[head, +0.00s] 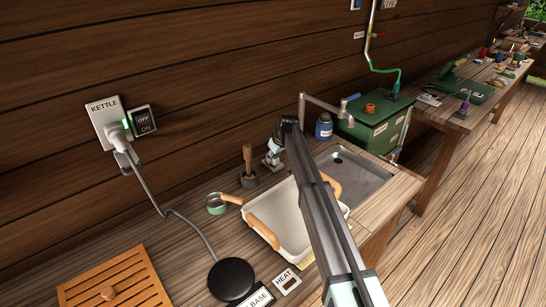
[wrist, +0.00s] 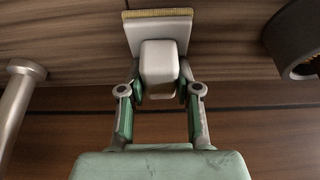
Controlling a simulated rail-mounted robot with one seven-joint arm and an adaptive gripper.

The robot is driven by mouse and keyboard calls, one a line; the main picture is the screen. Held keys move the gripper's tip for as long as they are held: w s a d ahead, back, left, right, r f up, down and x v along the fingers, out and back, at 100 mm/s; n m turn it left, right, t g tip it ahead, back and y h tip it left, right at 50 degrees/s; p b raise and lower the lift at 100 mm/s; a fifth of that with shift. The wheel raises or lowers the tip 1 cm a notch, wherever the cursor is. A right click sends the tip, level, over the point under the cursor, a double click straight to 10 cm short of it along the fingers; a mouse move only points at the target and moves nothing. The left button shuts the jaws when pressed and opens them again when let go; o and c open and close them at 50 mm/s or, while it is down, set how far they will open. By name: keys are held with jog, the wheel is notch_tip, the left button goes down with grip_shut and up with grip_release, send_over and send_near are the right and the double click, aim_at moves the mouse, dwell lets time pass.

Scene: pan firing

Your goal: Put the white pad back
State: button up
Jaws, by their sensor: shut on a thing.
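My gripper (wrist: 160,92) is shut on the grey-white block-shaped grip of the white pad (wrist: 160,68). The pad has a flat pale plate with a yellowish fibrous edge on the side away from me. In the head view my gripper (head: 271,157) is at the back of the bench, close to the wooden wall, between a dark grey holder and the sink tap. The pad is mostly hidden by the gripper and arm there. In the wrist view its yellowish edge is close to the bench wood; I cannot tell whether it touches.
A dark grey holder (head: 249,180) with a wooden-handled tool stands just left; its round rim shows in the wrist view (wrist: 295,38). The metal tap (head: 325,104) and sink (head: 352,172) are to the right. A white basin (head: 284,228) with orange handles stands in front, beneath my arm.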

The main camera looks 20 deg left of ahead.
jog(key=shift+f, duration=0.15)
jog(key=o, duration=1)
